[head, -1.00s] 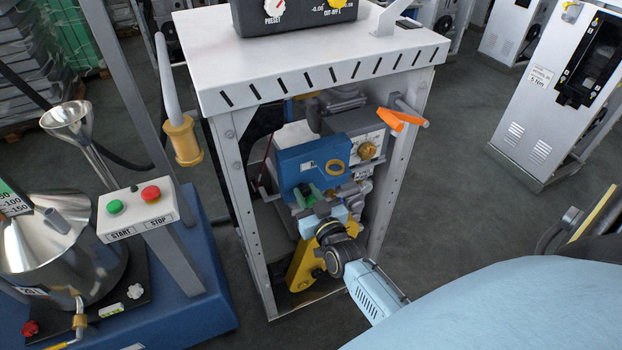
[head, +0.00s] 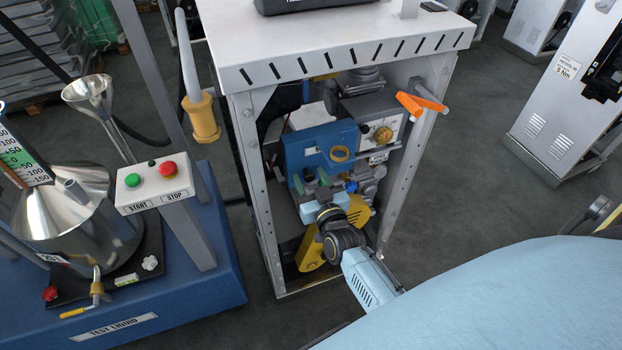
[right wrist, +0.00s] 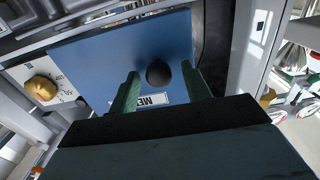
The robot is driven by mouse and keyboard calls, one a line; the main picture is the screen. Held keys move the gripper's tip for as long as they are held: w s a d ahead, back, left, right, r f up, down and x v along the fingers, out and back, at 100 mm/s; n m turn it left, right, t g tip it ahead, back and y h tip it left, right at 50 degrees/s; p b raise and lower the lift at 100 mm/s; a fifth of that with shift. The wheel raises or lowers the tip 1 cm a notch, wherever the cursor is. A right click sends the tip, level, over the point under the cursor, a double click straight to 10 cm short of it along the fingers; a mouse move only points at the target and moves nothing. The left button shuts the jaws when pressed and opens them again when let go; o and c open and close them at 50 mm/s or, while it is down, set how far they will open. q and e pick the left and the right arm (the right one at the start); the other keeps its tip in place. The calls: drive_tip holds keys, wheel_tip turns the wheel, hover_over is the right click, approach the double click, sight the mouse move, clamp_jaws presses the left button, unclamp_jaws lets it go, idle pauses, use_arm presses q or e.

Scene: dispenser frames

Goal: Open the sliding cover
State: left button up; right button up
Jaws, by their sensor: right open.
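A blue cover plate (head: 318,147) with a yellow ring is on the front of the machine inside the white frame in the head view. In the right wrist view the blue cover (right wrist: 110,62) fills the middle, with a dark round knob or hole (right wrist: 158,73) and a partly hidden white label (right wrist: 150,99). My right gripper (head: 312,181) is at the cover's lower edge. In the right wrist view its two green fingers (right wrist: 160,72) are open, one on each side of the dark round feature, with nothing held. Whether they touch the cover cannot be told. My left gripper is not seen.
The frame's white top (head: 330,38) overhangs the machine, with upright legs on both sides. An orange-handled lever (head: 410,104) is at the right leg. A yellow dial (head: 383,135) is right of the cover. A funnel stand with a button box (head: 152,187) is at left.

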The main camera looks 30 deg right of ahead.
drive_tip(key=s+a+p, duration=0.1)
drive_tip(key=s+a, duration=0.1)
drive_tip(key=s, duration=1.1)
drive_tip(key=shift+s, duration=0.1)
drive_tip(key=s+a+f+n+g+y, duration=0.1)
drive_tip(key=s+a+f+g+y, duration=0.25)
drive_tip(key=f, duration=0.75)
drive_tip(key=s+a+f+n+g, duration=0.2)
drive_tip(key=s+f+g, duration=0.3)
drive_tip(key=f, duration=0.7)
drive_tip(key=s+d+f+g, duration=0.1)
drive_tip(key=s+f, duration=0.3)
drive_tip(key=s, duration=0.4)
drive_tip(key=s+d+f+g, duration=0.2)
drive_tip(key=s+f+g, duration=0.2)
drive_tip(key=s, duration=0.4)
drive_tip(key=s+d+f+n+g, duration=0.1)
drive_tip(key=s+f+g, duration=0.2)
drive_tip(key=s+f, duration=0.2)
drive_tip(key=s, duration=0.3)
drive_tip(key=shift+s+d+f+h, duration=0.2)
drive_tip(key=shift+d+f+h, duration=0.15)
drive_tip(key=shift+d+f, duration=0.05)
